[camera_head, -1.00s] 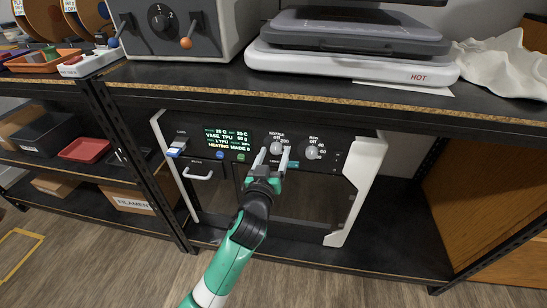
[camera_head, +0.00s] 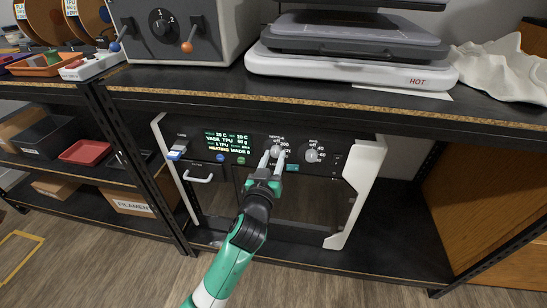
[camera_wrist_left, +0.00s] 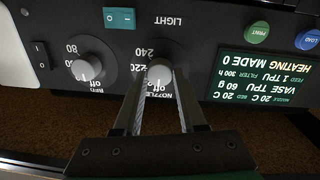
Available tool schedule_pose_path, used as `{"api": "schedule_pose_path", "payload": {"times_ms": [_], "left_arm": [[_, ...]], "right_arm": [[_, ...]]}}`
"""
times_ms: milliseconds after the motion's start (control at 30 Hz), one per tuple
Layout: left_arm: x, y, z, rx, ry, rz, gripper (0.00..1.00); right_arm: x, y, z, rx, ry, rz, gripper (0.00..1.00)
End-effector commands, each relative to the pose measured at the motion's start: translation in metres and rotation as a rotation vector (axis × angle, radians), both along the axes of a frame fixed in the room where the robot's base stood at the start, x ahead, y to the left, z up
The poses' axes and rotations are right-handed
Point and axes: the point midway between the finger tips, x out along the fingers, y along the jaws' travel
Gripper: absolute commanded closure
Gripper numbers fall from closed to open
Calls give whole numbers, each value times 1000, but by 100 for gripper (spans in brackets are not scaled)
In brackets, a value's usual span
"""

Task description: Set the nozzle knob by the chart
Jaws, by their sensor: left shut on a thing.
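The nozzle knob (camera_head: 275,150) is a small light-grey dial on the dark front panel of the printer (camera_head: 359,190) under the bench. My left gripper (camera_head: 272,157) is shut on it, a finger on each side. In the left wrist view, which shows the panel upside down, the nozzle knob (camera_wrist_left: 159,74) sits between the fingertips. Marks "off", 220 and 240 show around it; its pointer setting is too unclear to tell. The display (camera_wrist_left: 262,78) reads VASE TPU 60 g, 1 TPU, nozzle 20 C and bed 20 C. I cannot make out a chart. My right gripper is not in view.
The bed knob (camera_wrist_left: 87,68) is close beside the nozzle knob, with the teal light switch (camera_wrist_left: 119,18) nearby. A bench edge (camera_head: 300,98) overhangs the panel. A heat press marked HOT (camera_head: 350,68) stands on the bench. The floor in front is clear.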

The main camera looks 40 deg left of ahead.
Motion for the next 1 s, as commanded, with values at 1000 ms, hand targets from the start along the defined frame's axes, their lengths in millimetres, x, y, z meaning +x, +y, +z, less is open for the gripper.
{"api": "schedule_pose_path", "payload": {"times_ms": [1000], "left_arm": [[1, -1, 3, 723, 467, 0, 100]], "right_arm": [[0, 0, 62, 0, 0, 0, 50]]}}
